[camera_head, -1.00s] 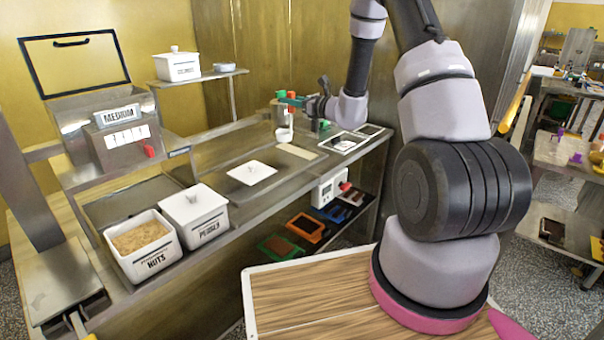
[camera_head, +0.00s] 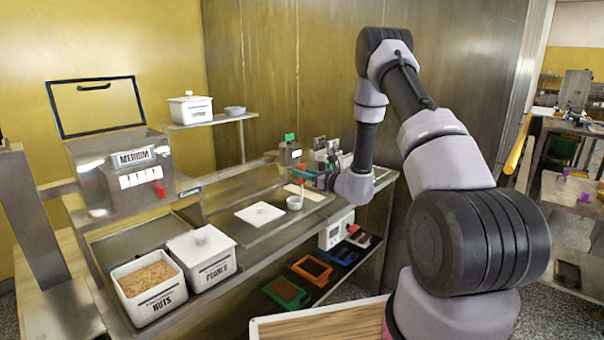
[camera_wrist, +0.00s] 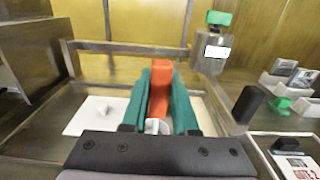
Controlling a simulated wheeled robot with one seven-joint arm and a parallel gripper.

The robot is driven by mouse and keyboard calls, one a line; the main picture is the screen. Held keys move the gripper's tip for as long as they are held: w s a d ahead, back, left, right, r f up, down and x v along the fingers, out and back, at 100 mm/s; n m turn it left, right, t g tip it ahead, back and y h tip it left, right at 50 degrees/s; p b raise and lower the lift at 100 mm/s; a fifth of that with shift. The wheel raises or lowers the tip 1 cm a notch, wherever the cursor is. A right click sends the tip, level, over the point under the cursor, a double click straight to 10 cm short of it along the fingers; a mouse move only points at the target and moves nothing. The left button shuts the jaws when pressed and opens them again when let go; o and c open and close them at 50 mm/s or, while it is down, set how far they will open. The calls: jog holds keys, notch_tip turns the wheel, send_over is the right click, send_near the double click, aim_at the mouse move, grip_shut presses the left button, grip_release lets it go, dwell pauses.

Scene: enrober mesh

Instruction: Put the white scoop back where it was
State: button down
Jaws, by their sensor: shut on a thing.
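My gripper (camera_head: 312,178) has teal fingers and is shut on the red handle of the white scoop (camera_head: 294,203). In the wrist view the gripper (camera_wrist: 160,95) has the red handle upright between its fingers, and a bit of the white scoop (camera_wrist: 155,126) shows below it. The scoop's bowl hangs low over the counter, just right of a flat white lid (camera_head: 259,213). I cannot tell whether the bowl touches the surface. The lid is also in the wrist view (camera_wrist: 97,115).
A green-topped metal container (camera_head: 290,152) stands behind my gripper. Small grey holders (camera_wrist: 290,75) are at the right. A beige strip (camera_head: 306,192) lies beside the scoop.

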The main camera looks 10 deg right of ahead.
jog(key=shift+f, duration=0.1)
jog(key=c, duration=0.7)
grip_release()
